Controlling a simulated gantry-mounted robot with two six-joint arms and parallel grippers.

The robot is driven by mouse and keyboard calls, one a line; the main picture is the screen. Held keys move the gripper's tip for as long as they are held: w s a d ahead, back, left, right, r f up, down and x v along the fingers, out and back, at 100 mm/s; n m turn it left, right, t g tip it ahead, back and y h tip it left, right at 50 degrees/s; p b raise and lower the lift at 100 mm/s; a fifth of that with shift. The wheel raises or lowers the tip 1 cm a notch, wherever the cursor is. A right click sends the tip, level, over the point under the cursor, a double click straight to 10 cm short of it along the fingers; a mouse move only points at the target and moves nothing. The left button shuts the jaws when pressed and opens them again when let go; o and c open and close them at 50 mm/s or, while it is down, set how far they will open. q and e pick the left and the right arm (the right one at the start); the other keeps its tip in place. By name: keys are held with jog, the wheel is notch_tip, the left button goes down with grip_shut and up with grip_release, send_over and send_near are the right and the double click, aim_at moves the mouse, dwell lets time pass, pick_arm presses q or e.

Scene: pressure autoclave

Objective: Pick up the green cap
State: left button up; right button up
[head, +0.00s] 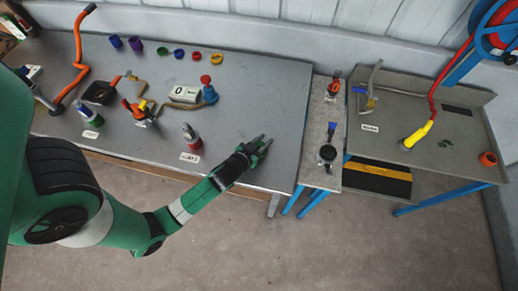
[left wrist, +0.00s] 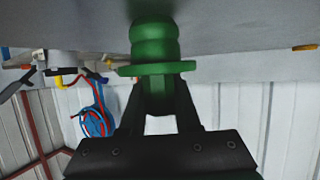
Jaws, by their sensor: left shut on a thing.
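The green cap (left wrist: 154,45) is in the left wrist view, a rounded ribbed body with a wide flange. My left gripper (left wrist: 159,92) is shut on it, with a finger on each side below the flange. The cap lies against the grey tabletop in that picture; I cannot tell whether it touches it. In the head view my left gripper (head: 262,145) is over the right front part of the large grey table, and the cap is not clearly visible there. My right gripper is not in view.
A narrow stand (head: 322,120) and a second table (head: 400,90) with a yellow-red hose (head: 420,133) stand to the right.

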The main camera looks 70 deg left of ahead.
pick_arm(q)
grip_shut()
jog(key=shift+r, duration=0.4)
notch_tip(320, 180, up, 3)
jog(key=shift+f+p, duration=0.2)
jog(key=shift+p, duration=0.65)
jog(key=s+d+r+p, duration=0.3)
jog(key=d+r+p, duration=0.6)
jog(key=d+p, duration=0.4)
jog(key=shift+d+r+p, duration=0.3)
jog(key=shift+r+p, duration=0.05)
jog(key=shift+p, duration=0.5)
